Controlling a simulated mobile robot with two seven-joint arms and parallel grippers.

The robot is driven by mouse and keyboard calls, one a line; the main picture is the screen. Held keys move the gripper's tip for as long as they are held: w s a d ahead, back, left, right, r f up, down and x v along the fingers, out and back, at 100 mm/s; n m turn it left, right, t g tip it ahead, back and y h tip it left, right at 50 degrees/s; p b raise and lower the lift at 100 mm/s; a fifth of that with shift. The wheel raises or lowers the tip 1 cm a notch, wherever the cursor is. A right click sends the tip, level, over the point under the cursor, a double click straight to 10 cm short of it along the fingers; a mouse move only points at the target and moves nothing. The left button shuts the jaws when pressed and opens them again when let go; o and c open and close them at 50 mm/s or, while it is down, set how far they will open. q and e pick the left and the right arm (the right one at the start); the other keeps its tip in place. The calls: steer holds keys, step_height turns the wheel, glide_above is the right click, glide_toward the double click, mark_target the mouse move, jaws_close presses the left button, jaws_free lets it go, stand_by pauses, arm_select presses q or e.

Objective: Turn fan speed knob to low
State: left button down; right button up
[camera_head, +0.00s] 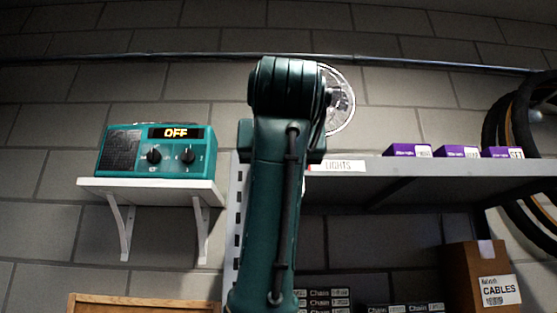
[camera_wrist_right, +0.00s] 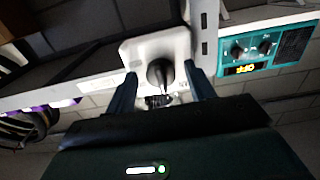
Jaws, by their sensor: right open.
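The fan shows in the head view as a round wire cage (camera_head: 343,105) above the shelf, mostly hidden behind my right arm. In the right wrist view, which is turned nearly upside down, its pale base (camera_wrist_right: 140,48) carries a dark round fan speed knob (camera_wrist_right: 160,73). My right gripper (camera_wrist_right: 160,70) is open, with one finger on either side of the knob. I see gaps, but contact and depth are unclear. The knob's setting cannot be read. In the head view my arm hides the gripper and knob. My left gripper is not in view.
A teal radio (camera_head: 156,150) reading OFF, with two dark knobs, stands on a white bracket shelf (camera_head: 150,190) at left. A grey shelf (camera_head: 390,168) holds purple boxes (camera_head: 456,151). A CABLES carton (camera_head: 480,276) and bicycle wheels (camera_head: 520,130) are at right.

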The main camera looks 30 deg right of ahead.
steer(key=c, duration=1)
steer(key=shift+o, duration=0.2)
